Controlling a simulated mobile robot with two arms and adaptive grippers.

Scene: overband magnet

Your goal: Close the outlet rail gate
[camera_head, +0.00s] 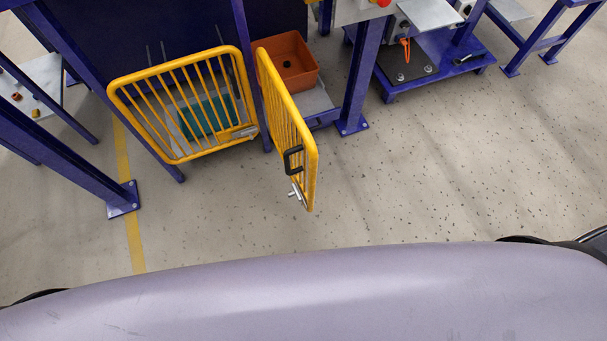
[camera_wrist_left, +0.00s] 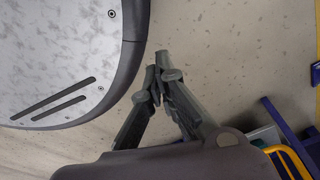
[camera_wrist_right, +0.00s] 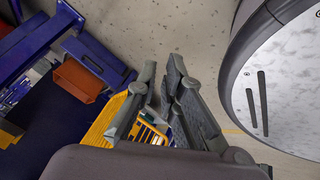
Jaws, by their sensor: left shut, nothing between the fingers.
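Two yellow barred gate panels show in the head view. The left panel (camera_head: 173,70) spans between blue posts with a latch piece at its lower right. The right panel (camera_head: 278,103) stands swung out toward me, with a black handle (camera_head: 293,160) and a metal bolt (camera_head: 296,193) near its free end. Neither gripper shows in the head view. My left gripper (camera_wrist_left: 160,72) is shut and empty over bare floor; a yellow rail (camera_wrist_left: 288,152) is at lower right. My right gripper (camera_wrist_right: 162,72) is open and empty, with yellow bars (camera_wrist_right: 103,120) behind and beside its fingers.
An orange bin (camera_head: 291,62) sits behind the swung-out panel, and a teal bin (camera_head: 203,115) behind the left panel. Blue posts (camera_head: 358,75) stand around them. A low blue cart (camera_head: 430,70) is at upper right. The floor (camera_head: 430,185) at right is clear.

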